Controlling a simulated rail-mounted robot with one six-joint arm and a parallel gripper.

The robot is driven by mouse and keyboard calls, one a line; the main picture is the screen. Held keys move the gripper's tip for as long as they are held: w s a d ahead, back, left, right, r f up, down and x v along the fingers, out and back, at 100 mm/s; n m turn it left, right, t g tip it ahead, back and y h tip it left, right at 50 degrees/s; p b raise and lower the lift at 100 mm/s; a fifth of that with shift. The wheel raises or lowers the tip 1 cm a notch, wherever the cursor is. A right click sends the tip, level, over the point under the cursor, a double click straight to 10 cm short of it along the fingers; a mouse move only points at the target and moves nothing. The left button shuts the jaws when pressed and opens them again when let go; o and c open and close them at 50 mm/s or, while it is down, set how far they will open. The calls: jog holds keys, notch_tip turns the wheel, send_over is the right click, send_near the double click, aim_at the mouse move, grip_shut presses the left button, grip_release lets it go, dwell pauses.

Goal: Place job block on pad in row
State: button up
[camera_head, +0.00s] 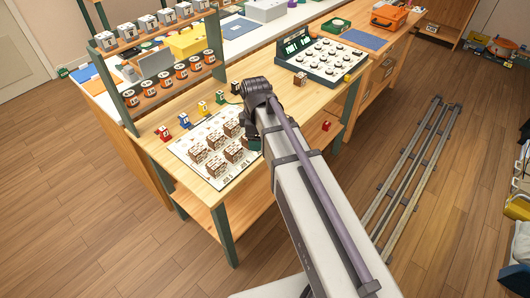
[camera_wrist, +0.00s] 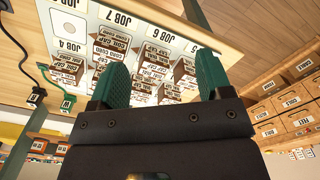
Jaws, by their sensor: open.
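A white job sheet (camera_head: 235,177) lies on the wooden table with brown labelled blocks (camera_head: 215,168) in rows on it. A blank outlined pad (camera_wrist: 68,22) shows beside the JOB 8 label. My gripper (camera_wrist: 163,75) is open, its two green fingers apart, with nothing held between them. In the head view it is at the sheet's right edge, partly hidden by my arm. Which block is the job block I cannot tell.
Small red (camera_head: 163,133), blue (camera_head: 183,120), yellow (camera_head: 203,107) and green (camera_head: 220,97) blocks line the sheet's far side. A dark panel of round dials (camera_head: 322,62) sits right. A red block (camera_head: 326,126) lies right of my arm.

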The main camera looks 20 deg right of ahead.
jog(key=s+m, duration=1.2)
jog(key=m, duration=0.1)
jog(key=shift+s, duration=0.25)
